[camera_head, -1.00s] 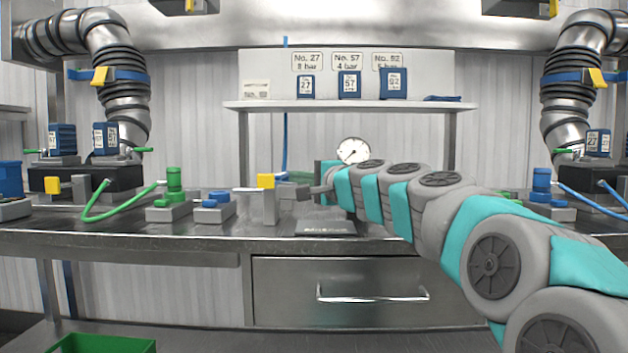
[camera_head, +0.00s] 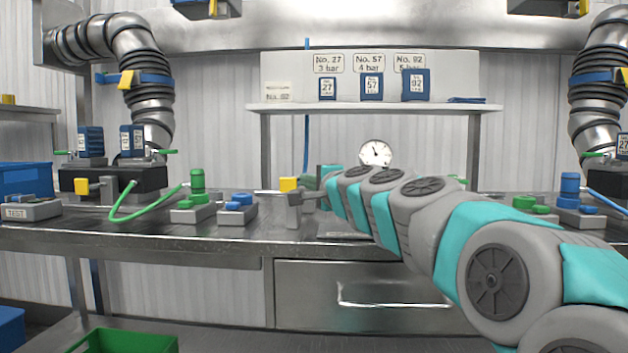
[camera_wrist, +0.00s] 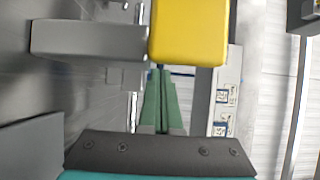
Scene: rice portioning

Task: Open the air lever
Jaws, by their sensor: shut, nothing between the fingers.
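The air lever (camera_head: 289,184) has a yellow block-shaped handle on a grey post, standing on the bench left of the gauge. In the wrist view its yellow handle (camera_wrist: 188,30) fills the top middle, with its grey body (camera_wrist: 88,40) to the left. The round pressure gauge (camera_head: 375,153) stands behind my arm.
Green and blue fittings (camera_head: 197,192) stand left of the lever, with a green hose (camera_head: 125,208). A shelf (camera_head: 375,107) with blue numbered boxes (camera_head: 371,87) is above the bench. A closed drawer (camera_head: 390,290) is below. The bench front (camera_head: 200,243) is mostly clear.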

